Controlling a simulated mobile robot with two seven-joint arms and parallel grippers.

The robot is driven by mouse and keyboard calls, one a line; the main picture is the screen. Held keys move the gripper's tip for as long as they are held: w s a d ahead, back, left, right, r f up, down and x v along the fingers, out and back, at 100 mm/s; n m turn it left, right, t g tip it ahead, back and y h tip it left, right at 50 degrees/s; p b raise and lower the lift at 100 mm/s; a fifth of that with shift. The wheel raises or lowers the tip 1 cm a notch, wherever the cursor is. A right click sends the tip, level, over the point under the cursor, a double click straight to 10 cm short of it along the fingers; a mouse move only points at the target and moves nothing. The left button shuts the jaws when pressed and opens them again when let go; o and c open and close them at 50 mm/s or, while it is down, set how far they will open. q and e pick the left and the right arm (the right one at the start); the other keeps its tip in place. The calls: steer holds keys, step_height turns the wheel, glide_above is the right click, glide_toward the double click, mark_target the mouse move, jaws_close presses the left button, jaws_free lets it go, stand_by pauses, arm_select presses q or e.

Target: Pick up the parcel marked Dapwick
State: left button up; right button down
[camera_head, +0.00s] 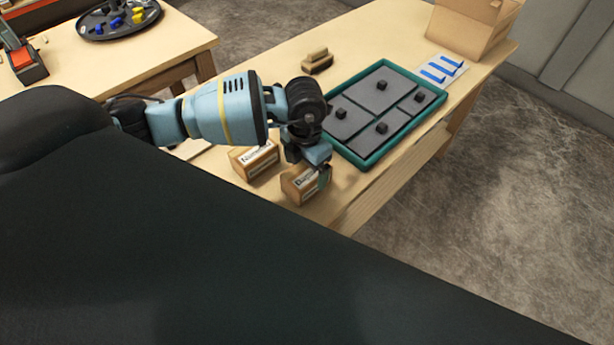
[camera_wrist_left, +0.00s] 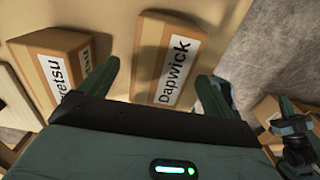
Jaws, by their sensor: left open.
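The parcel marked Dapwick is a brown box with a white label (camera_wrist_left: 168,65), which reads clearly in the left wrist view. In the head view this parcel (camera_head: 296,188) stands near the table's front edge, partly hidden by my left gripper (camera_head: 314,170). My left gripper is open, and in the left wrist view its fingers (camera_wrist_left: 158,72) stand on either side of the Dapwick parcel, with visible gaps. I cannot tell whether the fingertips reach down beside its sides.
A second labelled parcel (camera_head: 252,160), its label ending "retsu" in the wrist view, stands close to the left. A teal-rimmed tray (camera_head: 372,163) with dark panels lies to the right. A small brown block (camera_head: 317,62) and an open cardboard box (camera_head: 470,28) are farther back.

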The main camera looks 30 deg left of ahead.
arm_select(q)
steer(key=shift+w+d+f, duration=0.1)
steer(key=shift+f, duration=2.45)
steer(key=shift+c, duration=0.3)
steer(key=c, duration=1.2)
